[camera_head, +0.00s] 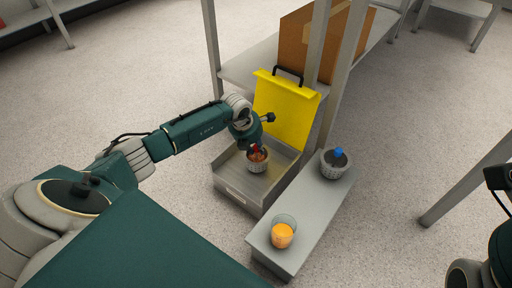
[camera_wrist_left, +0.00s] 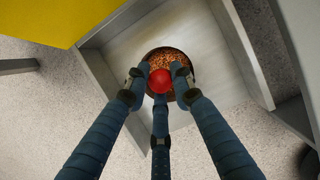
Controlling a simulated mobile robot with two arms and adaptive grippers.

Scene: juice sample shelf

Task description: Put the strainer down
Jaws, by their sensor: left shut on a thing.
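In the left wrist view three dark fingers surround the red knob (camera_wrist_left: 160,81), and the strainer's round bowl (camera_wrist_left: 170,58) holds orange-brown bits. The tray floor is right below the strainer; I cannot tell whether it touches.
The yellow lid (camera_head: 285,112) stands open behind the tray (camera_head: 235,182). On the grey bench (camera_head: 303,205) at right stand a glass of orange juice (camera_head: 283,235) and a basket with a blue knob (camera_head: 336,166). A shelf with a brown box (camera_head: 300,45) is behind.

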